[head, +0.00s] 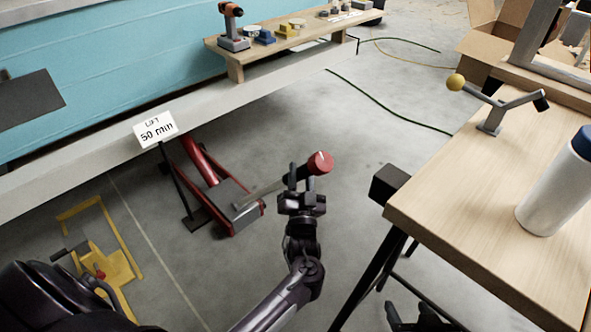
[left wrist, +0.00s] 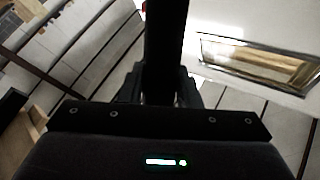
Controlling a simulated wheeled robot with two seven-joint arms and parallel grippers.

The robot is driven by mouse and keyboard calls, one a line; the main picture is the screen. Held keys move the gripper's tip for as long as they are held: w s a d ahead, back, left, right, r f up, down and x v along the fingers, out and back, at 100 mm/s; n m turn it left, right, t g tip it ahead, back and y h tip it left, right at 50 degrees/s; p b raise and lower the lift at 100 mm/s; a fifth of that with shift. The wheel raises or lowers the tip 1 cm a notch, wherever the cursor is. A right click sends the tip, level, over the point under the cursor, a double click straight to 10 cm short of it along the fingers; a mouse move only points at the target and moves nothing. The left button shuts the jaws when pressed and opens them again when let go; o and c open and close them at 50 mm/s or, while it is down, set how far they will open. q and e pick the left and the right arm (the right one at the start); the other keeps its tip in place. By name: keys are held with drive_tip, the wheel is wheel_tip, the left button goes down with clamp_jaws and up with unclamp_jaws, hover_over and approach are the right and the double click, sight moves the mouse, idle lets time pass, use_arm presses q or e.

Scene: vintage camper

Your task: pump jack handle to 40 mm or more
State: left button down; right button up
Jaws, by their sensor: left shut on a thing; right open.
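The red floor jack (head: 235,205) stands on the concrete floor under the edge of the teal camper, with a red arm rising toward the body. Its handle (head: 262,193) slants up to the right and ends in a red cap (head: 320,163). My left gripper (head: 303,178) is shut around the handle just below the cap. In the left wrist view the dark handle (left wrist: 166,45) runs up between the fingers. My right gripper (head: 418,318) shows only partly at the bottom edge, open and empty.
A wooden workbench (head: 470,215) with a white bottle (head: 560,185) stands at right. A yellow stand (head: 100,250) is on the floor at left.

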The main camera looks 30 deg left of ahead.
use_arm(q)
drive_tip(key=shift+s+d+f+b, duration=0.15)
drive_tip(key=shift+d+f+b, duration=0.15)
drive_tip(key=shift+d+f, duration=0.3)
drive_tip(key=shift+s+d+f+m, duration=0.1)
drive_tip(key=shift+d+f+m, duration=0.05)
drive_tip(key=shift+f+m, duration=0.15)
use_arm(e)
drive_tip(key=w+r+t+y, duration=0.1)
drive_tip(key=w+r+t, duration=0.2)
drive_tip(key=r, duration=0.4)
drive_tip(key=shift+w+a+t, duration=0.4)
drive_tip(key=shift+a, duration=0.05)
use_arm(q)
drive_tip(key=c, duration=1.5)
unclamp_jaws()
drive_tip(key=o, duration=0.4)
drive_tip(key=shift+d+r, duration=0.1)
drive_tip(key=shift+d, duration=0.1)
drive_tip(key=shift+o, duration=0.2)
drive_tip(key=shift+a+r+t, duration=0.1)
drive_tip(key=shift+t, duration=0.2)
use_arm(e)
drive_tip(key=shift+d, duration=0.2)
